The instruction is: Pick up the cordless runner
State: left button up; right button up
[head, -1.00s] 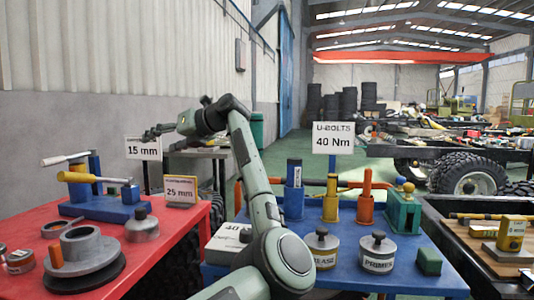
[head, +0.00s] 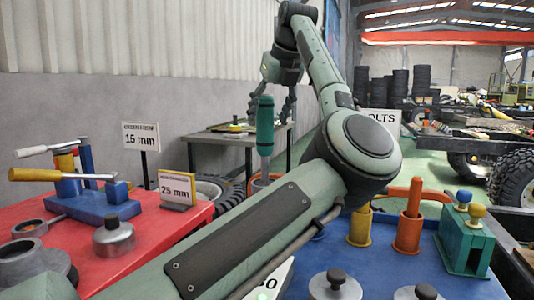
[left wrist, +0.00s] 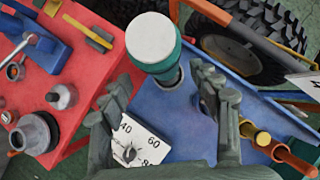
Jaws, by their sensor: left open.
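In the wrist view the open fingers (left wrist: 160,88) lie below and beside the runner, and nothing is held. My right gripper is in no view.
The blue table (head: 455,285) holds orange and yellow upright holders (head: 409,225), a green block (head: 465,240), grey lidded pots (head: 335,287) and a white dial box (left wrist: 138,142). A red table (head: 150,245) stands left. A U-bolts sign (head: 383,120) stands behind my arm.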

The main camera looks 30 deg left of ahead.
aim_at(265, 128)
pick_arm(q)
jog(key=x, duration=0.5)
jog(key=shift+w+a, duration=0.15)
jog(key=shift+w, duration=0.15)
grip_shut()
jog(key=shift+r, duration=0.2)
